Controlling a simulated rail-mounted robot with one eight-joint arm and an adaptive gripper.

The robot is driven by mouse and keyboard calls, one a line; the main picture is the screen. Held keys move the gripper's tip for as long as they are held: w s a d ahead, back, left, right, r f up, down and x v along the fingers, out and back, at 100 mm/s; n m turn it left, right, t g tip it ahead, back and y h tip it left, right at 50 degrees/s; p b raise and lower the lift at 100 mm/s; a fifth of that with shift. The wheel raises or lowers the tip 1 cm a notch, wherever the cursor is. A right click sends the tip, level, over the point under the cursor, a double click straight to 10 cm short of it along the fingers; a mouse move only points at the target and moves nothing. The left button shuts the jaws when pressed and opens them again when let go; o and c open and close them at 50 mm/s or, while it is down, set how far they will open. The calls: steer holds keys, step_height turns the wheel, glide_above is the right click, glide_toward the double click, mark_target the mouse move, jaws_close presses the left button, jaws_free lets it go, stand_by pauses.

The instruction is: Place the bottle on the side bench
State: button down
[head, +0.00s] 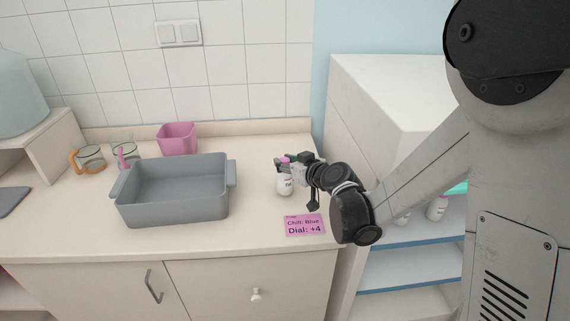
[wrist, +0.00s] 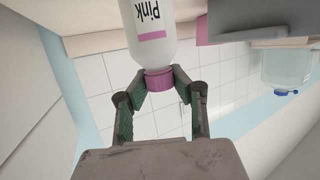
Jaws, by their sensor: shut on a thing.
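The bottle (head: 284,185) is small and white with a pink cap, upright over the right part of the bench (head: 262,228). I cannot tell whether its base touches the bench top. In the wrist view the bottle (wrist: 150,28) appears upside down with a label reading "Pink" and a pink band. My gripper (head: 287,163) comes from the right and is shut around the bottle's pink cap. The gripper (wrist: 158,86) has one finger on each side of the cap in the wrist view. The bottle's base is cut off there.
A grey tub (head: 172,210) stands left of the bottle, with a pink container (head: 177,138) and glass mugs (head: 90,158) behind. A pink card (head: 305,225) reading "Chill: Blue, Dial: +4" lies in front. Blue-edged shelves at right hold white bottles (head: 437,208).

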steer(key=shift+f, duration=0.35)
steer(key=shift+f, duration=0.15)
steer(key=c, duration=1.6)
jaws_free()
steer(key=shift+o, duration=0.2)
